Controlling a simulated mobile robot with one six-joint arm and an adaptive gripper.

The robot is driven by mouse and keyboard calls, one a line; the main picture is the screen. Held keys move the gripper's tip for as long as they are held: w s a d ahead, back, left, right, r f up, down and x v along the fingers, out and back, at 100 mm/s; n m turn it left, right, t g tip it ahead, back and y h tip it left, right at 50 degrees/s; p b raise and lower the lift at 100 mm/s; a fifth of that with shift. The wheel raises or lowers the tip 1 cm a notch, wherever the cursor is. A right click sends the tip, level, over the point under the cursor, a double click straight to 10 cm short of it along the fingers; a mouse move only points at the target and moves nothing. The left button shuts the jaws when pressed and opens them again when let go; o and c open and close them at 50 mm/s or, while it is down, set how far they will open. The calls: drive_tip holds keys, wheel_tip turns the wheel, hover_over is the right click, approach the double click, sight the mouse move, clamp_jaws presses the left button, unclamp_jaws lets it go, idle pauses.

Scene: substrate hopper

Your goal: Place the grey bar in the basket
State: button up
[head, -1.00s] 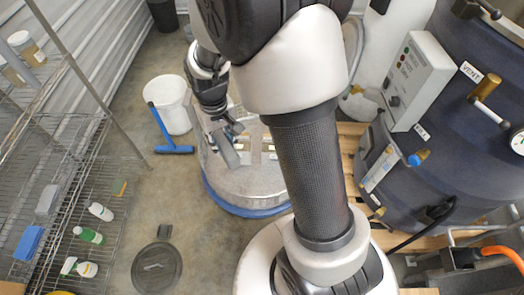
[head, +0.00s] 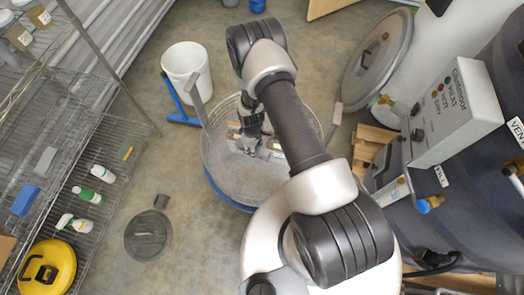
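My gripper (head: 262,152) points down inside the rim of a round, mesh-like basket (head: 222,170), in the middle of the head view. A long, narrow grey bar-like piece (head: 196,98) stands tilted at the basket's left rim, apart from my gripper. I cannot tell whether it is the grey bar or a handle of the basket. My fingertips are small and dark against pale pieces around them, so their opening and anything between them are unclear. My arm hides the basket's right part.
A white bucket (head: 185,65) and a blue squeegee (head: 181,118) stand behind left. Wire shelves (head: 50,165) with bottles are at left, a yellow round object (head: 48,270) at their foot. A large round lid (head: 378,62) and dark tank (head: 455,170) are at right.

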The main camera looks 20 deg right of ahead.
drive_tip(key=s+f+n, duration=0.2)
drive_tip(key=s+f, duration=0.2)
drive_tip(key=f, duration=0.5)
drive_tip(key=b, duration=0.6)
hover_over(259, 183)
wheel_tip(259, 183, down, 15)
drive_tip(key=shift+w+a+r, duration=0.1)
drive_tip(key=shift+f+b, duration=1.15)
drive_tip(key=shift+f, duration=1.25)
drive_tip(key=shift+f, duration=0.15)
drive_tip(key=o, duration=1.1)
drive_tip(key=shift+o, duration=0.3)
